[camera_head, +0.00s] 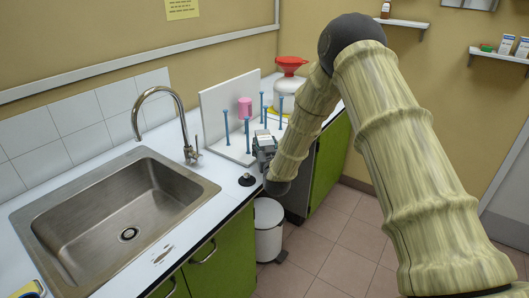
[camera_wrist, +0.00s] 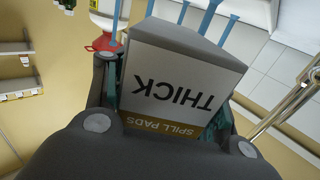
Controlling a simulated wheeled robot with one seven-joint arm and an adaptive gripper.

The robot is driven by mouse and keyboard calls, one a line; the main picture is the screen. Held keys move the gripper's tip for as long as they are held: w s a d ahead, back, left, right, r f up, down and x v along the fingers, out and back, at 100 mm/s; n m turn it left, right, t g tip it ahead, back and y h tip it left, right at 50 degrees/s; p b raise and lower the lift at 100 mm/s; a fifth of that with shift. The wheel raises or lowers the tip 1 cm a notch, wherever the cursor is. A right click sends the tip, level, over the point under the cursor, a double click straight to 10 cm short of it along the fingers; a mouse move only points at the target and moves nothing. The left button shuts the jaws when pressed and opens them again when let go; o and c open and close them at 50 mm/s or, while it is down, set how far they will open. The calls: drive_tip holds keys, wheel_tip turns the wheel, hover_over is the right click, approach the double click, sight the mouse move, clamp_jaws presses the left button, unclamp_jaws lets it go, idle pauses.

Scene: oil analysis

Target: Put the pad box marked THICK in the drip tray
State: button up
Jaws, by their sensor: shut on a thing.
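The pad box marked THICK (camera_wrist: 185,80) is white and grey with a brown SPILL PADS band, its lettering upside down in the wrist view. My gripper (camera_wrist: 165,110) is shut on it, with a finger on each side. In the head view my gripper (camera_head: 264,148) is at the front right of the white peg stand, and the box is mostly hidden or too small to read. The stand's white base (camera_head: 236,152), which may be the drip tray, carries several upright blue pegs and a white back panel. I cannot tell whether the box touches the base.
A pink cup-like object (camera_head: 244,107) is at the back panel. A red funnel (camera_head: 290,65) tops a white container behind the stand. A sink (camera_head: 125,220) with a tall faucet (camera_head: 162,92) lies left. A black stopper (camera_head: 247,180) sits on the counter; a bin (camera_head: 268,228) stands below.

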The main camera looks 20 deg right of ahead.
drive_tip(key=shift+f+p, duration=0.7)
drive_tip(key=shift+f, duration=1)
drive_tip(key=shift+f+b, duration=0.4)
drive_tip(key=shift+f, duration=0.25)
drive_tip(key=o, duration=1.3)
drive_tip(key=shift+c, duration=0.2)
drive_tip(key=shift+r, duration=0.1)
